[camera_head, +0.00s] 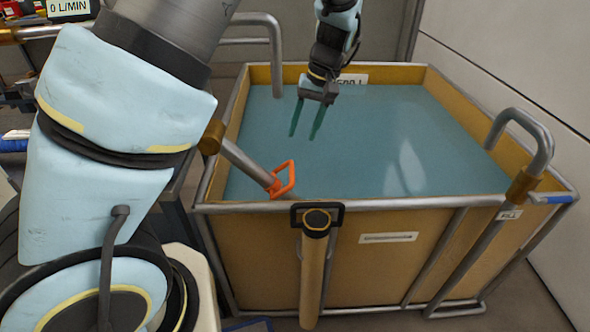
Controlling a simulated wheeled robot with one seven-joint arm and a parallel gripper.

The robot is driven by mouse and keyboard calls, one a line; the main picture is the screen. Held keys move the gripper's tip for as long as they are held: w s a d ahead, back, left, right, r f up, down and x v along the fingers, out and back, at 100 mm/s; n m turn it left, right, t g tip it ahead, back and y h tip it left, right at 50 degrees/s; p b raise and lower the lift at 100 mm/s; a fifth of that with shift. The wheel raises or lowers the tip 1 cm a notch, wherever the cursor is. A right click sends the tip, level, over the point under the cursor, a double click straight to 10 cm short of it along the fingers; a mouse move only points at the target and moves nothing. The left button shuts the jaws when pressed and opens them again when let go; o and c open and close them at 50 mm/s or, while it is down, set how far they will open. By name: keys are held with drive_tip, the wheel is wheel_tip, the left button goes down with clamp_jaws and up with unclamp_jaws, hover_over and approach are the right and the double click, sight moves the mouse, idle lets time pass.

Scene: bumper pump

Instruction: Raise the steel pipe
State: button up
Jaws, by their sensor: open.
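A short steel pipe (247,164) slants down from a brass collar (212,137) at the tank's left side to an orange handle (284,180) near the front left corner. The handle end lies over the tank's front left edge. My gripper (304,135) hangs over the tank, fingers pointing down, open with nothing between its green fingers. It is above and to the right of the orange handle in the picture and apart from it.
The tan tank (340,265) in a steel frame holds blue-green water (400,145). A hooked pipe labelled FILL (530,140) stands at the right; another bent pipe (276,50) hangs behind. A black-topped tan cylinder (314,265) stands at the front. A pale wall closes off the right.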

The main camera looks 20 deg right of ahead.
sight(292, 169)
drive_tip(key=x, duration=1.1)
drive_tip(key=shift+s+d, duration=0.15)
drive_tip(key=shift+d, duration=0.15)
clamp_jaws()
idle(1.0)
